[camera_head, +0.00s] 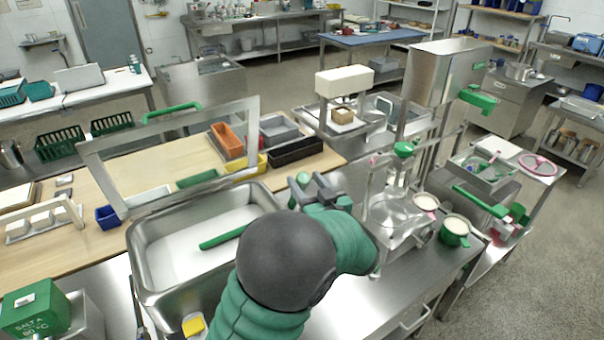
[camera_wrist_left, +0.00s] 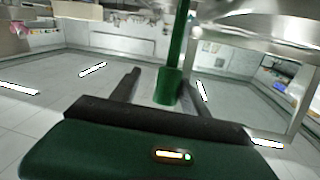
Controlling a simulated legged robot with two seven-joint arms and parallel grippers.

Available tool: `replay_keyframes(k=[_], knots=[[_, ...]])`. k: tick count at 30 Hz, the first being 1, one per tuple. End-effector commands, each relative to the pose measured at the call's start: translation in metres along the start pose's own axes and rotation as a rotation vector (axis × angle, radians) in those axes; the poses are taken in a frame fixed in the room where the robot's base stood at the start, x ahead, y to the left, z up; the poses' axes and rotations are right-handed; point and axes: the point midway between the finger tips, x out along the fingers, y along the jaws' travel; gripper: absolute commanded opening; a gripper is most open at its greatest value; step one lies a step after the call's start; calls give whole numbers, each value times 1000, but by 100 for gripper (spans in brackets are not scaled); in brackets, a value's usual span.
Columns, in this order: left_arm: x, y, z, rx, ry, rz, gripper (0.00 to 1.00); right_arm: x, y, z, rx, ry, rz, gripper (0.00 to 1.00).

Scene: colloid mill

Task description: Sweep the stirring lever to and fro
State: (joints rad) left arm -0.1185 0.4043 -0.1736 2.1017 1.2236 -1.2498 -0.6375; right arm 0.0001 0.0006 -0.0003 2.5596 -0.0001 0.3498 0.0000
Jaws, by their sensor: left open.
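A green lever (camera_wrist_left: 175,50) with a thicker end shows in the left wrist view, between the two dark fingers of my left gripper (camera_wrist_left: 161,82). The fingers stand apart, with a gap visible on the left of the lever; I cannot tell whether either touches it. In the head view my left gripper (camera_head: 318,190) is open at the middle of the steel bench, beside a rounded green end (camera_head: 303,179). The lower part of the lever is hidden there by my arm. My right gripper is not in view.
A steel tub (camera_head: 142,240) holding white material and a green bar (camera_head: 222,238) stands left of my arm. Bins (camera_head: 228,141) lie behind. A tilted frame (camera_head: 84,158) rises behind the tub.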

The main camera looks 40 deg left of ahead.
Motion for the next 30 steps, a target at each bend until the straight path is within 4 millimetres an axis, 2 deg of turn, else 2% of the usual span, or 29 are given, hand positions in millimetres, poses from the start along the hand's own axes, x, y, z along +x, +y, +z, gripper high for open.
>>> replay_keyframes(k=[3, 6, 14, 26, 30], knots=[[20, -2, -1, -1, 0, -3, 53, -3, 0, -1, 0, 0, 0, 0], [28, -2, 0, -2, -1, -2, 53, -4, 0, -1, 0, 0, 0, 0], [30, 0, 0, -1, -1, -1, 53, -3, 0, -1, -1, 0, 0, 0], [29, 0, 0, -1, 0, 1, 2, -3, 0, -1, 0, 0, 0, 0], [29, 0, 0, -1, 0, 1, 0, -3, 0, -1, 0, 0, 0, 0]])
